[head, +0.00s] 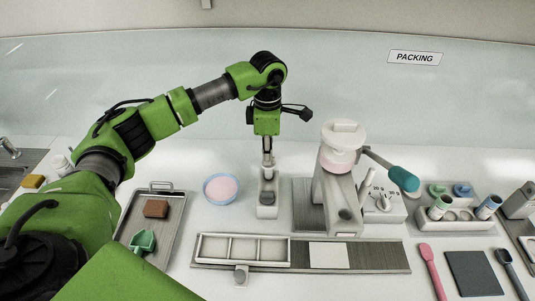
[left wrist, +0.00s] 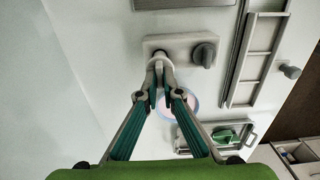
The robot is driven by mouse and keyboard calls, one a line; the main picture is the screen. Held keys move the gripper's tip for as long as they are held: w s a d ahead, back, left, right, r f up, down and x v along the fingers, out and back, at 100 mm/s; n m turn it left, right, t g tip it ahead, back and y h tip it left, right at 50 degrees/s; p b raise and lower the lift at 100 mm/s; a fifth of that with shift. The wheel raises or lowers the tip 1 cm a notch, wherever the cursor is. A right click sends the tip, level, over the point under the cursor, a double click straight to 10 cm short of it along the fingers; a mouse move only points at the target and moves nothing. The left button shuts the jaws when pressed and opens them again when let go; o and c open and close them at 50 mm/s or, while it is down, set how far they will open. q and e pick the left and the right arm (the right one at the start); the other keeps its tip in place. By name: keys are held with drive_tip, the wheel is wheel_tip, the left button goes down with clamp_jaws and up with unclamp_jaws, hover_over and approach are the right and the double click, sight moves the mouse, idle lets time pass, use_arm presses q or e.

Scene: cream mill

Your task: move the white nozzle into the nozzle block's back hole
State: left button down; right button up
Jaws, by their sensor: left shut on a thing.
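The nozzle block (head: 267,211) is a pale upright-looking block left of the cream mill; it also shows in the left wrist view (left wrist: 181,40). My left gripper (head: 267,157) is above the block's back end, pointing down. In the left wrist view my left gripper (left wrist: 157,72) is shut on the white nozzle (left wrist: 158,60), at the back end of the block. The back hole is hidden under the nozzle; I cannot tell how deep the nozzle sits. A grey nozzle (left wrist: 204,54) stands at the block's front end. My right gripper is not in view.
The cream mill (head: 338,190) with its teal-handled lever stands right of the block. A bowl of pink stuff (head: 221,189) is close on the left, then a metal tray (head: 173,211) with a green scoop. A white divided mould (head: 243,249) lies in front.

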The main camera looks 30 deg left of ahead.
sight(268, 167)
use_arm(q)
drive_tip(key=shift+f+b, duration=0.7)
drive_tip(key=shift+f, duration=0.4)
drive_tip(key=shift+f, duration=0.25)
drive_tip(key=shift+f+b, duration=0.85)
drive_tip(key=shift+f+b, duration=0.35)
drive_tip(key=shift+b, duration=0.05)
idle(0.4)
drive_tip(key=c, duration=2.1)
unclamp_jaws()
drive_tip(key=shift+c, duration=0.2)
drive_tip(key=shift+r, duration=0.1)
